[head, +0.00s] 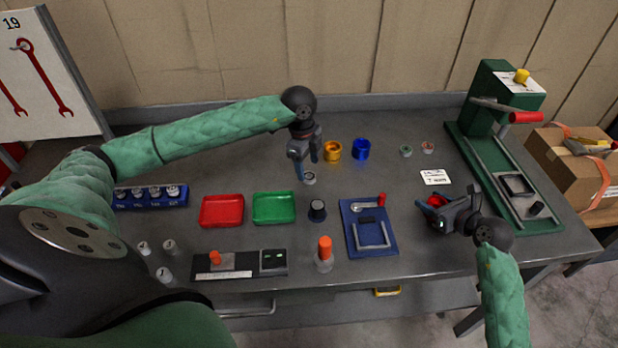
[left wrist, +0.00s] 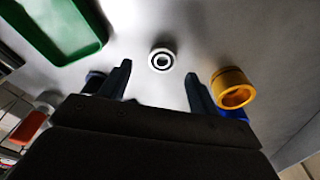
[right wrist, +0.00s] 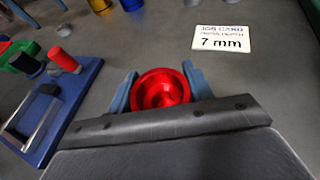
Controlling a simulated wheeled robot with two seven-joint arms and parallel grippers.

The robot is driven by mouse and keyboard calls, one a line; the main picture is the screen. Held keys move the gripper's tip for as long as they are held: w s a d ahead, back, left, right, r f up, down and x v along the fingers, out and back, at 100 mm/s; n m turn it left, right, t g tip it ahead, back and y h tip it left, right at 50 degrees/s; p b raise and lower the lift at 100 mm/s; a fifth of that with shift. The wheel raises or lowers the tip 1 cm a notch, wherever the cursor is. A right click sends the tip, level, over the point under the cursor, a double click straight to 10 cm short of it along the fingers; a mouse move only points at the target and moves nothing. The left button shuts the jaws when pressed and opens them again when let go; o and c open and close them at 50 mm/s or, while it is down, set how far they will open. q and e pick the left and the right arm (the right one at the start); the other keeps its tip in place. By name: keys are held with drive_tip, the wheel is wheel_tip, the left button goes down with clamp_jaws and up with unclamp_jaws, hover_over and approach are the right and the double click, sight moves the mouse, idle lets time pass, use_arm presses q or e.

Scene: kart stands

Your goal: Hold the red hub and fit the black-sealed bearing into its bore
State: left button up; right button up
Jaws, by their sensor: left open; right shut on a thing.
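The red hub (head: 437,201) is between the fingers of my right gripper (head: 436,212), which is shut on it at the right of the bench. In the right wrist view the hub (right wrist: 160,90) shows its round bore facing the camera, with a finger on each side. The black-sealed bearing (head: 309,178) lies flat on the bench; the left wrist view shows it (left wrist: 161,60) as a pale ring with a dark band. My left gripper (head: 305,160) is open and empty, pointing down above the bearing. The bearing lies just beyond its fingertips in the left wrist view, untouched.
A gold hub (head: 332,150) and a blue hub (head: 361,149) stand right of my left gripper. Green-sealed (head: 405,150) and red-sealed (head: 428,147) bearings lie farther right. A green press (head: 490,110), a job card (head: 435,177) and a blue fixture (head: 368,240) flank the right gripper.

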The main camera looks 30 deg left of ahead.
sight(309, 176)
use_arm(q)
wheel_tip(309, 176, down, 4)
drive_tip(key=shift+w+r, duration=0.1)
drive_tip(key=shift+r, duration=0.05)
drive_tip(key=c, duration=1.2)
wheel_tip(309, 176, up, 10)
